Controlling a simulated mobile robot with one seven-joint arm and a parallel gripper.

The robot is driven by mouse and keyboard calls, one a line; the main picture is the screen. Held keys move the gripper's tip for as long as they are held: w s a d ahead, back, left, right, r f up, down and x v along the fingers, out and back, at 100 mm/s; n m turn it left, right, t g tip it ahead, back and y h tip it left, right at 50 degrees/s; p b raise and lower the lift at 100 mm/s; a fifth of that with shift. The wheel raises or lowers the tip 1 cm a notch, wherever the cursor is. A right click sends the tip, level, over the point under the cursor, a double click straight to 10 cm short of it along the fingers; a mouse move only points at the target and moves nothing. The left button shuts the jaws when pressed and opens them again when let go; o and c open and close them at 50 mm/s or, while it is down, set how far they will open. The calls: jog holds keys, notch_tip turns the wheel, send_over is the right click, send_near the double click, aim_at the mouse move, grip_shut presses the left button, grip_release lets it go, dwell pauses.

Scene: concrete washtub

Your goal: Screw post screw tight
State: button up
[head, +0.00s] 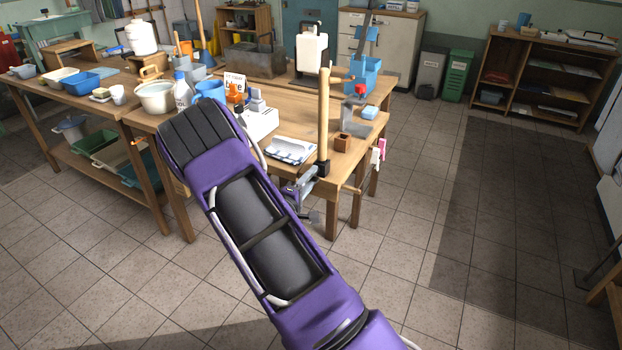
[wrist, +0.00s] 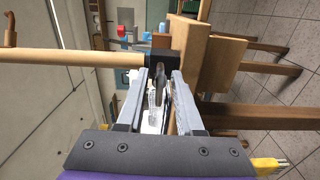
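A wooden post (head: 323,110) stands upright at the near corner of the workbench, its foot in a black socket (head: 320,168). In the wrist view the picture is turned, so the post (wrist: 85,60) lies sideways and ends in the black socket (wrist: 163,57). My gripper (wrist: 160,74) points at the socket with its two grey fingers apart. A small grey metal part, apparently the post screw (wrist: 159,70), shows between the fingertips. I cannot tell whether either finger touches it. In the head view my gripper (head: 300,188) is partly hidden behind my purple arm.
The tiled floor (head: 410,210) to the right is clear.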

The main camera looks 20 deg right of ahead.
jog(key=shift+a, duration=0.1)
jog(key=v, duration=1.7)
jog(key=shift+p, duration=0.4)
jog(key=shift+s, duration=0.15)
